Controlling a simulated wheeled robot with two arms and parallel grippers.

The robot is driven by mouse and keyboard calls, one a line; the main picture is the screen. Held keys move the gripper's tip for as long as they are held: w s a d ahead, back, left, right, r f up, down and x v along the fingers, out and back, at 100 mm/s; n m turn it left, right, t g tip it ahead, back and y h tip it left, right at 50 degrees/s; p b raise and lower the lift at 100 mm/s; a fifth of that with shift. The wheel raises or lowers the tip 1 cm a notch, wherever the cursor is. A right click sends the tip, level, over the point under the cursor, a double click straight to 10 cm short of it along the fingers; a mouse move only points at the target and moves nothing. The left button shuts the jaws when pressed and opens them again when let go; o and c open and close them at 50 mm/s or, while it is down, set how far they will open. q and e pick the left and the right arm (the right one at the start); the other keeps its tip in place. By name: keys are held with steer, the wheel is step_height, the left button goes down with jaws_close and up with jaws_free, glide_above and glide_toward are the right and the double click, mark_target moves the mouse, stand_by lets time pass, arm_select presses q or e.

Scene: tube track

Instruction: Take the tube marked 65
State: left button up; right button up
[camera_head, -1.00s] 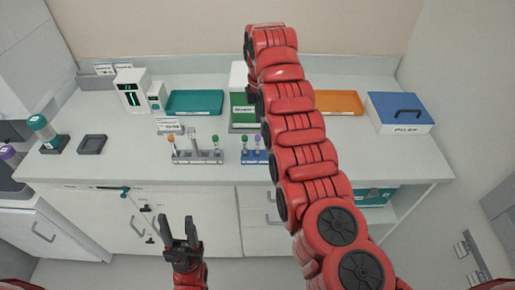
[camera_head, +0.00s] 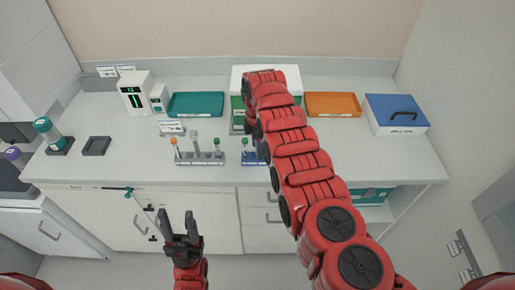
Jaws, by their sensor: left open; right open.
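A tube rack (camera_head: 205,159) stands near the front of the counter, holding an orange-capped tube (camera_head: 174,145), a taller grey tube (camera_head: 195,141) and a green-capped tube (camera_head: 217,146). A blue rack (camera_head: 249,158) stands to its right with a green-capped tube (camera_head: 245,144); my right arm covers the rest of it. I cannot read the number 65 on any tube. My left gripper (camera_head: 178,220) is open and empty, lower in the picture than the racks, in front of the cabinet doors. My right arm reaches over the counter, and its gripper is hidden behind the arm.
On the counter are a teal tray (camera_head: 196,104), an orange tray (camera_head: 333,104), a blue-lidded box (camera_head: 397,113), a white device with a display (camera_head: 134,93) and a dark square pad (camera_head: 96,146). A green-and-white box (camera_head: 237,101) is partly behind my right arm.

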jaws_close()
stand_by(0.3)
steer(key=shift+r, duration=0.1)
steer(key=shift+r, duration=0.55)
step_height(320, 180, up, 8)
steer(key=b, duration=0.3)
steer(key=shift+f, duration=0.1)
step_height(320, 180, up, 9)
steer(key=p, duration=0.7)
steer(key=shift+f, duration=0.1)
